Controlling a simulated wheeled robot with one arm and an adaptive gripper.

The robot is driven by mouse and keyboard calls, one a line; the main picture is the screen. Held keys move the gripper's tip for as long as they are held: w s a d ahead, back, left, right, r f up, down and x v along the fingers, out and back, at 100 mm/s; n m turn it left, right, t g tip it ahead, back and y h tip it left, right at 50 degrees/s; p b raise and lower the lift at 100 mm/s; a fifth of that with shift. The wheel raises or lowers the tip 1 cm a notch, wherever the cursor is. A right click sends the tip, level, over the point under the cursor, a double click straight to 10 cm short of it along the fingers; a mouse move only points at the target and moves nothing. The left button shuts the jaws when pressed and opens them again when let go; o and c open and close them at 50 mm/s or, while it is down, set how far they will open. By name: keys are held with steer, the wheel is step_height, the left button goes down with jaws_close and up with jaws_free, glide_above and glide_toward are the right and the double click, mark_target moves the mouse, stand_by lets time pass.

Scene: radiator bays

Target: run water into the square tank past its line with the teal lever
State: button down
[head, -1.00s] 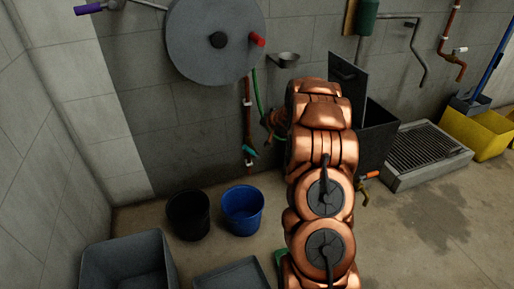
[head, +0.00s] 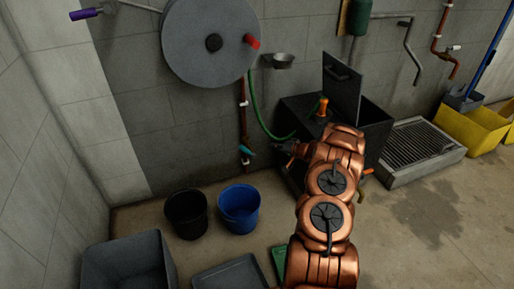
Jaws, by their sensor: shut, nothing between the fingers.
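The teal lever (head: 248,151) sits low on a thin red-brown wall pipe, tilted down to the right. My gripper (head: 276,146) is shut and empty, a little right of the lever and apart from it in the picture. A dark square tank (head: 374,138) stands by the wall behind my arm, its lid (head: 342,86) raised. A green hose (head: 262,118) hangs from the wall and runs toward the tank top, near an orange fitting (head: 322,107). My arm hides the tank's front left part. The water level and the line cannot be seen.
A black bucket (head: 187,224) and a blue bucket (head: 240,222) stand on the floor below the lever. A grey bin (head: 120,246) is at the lower left. A large hose reel (head: 190,55) hangs above. A floor grate (head: 420,148) lies right of the tank.

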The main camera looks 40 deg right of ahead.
mark_target(247, 151)
steer(key=s+a+f+b+x, duration=0.1)
steer(key=b+x, duration=0.3)
steer(key=x, duration=0.8)
steer(key=shift+w+a+f, duration=0.3)
steer(key=shift+a+f, duration=0.15)
steer(key=shift+a, duration=0.15)
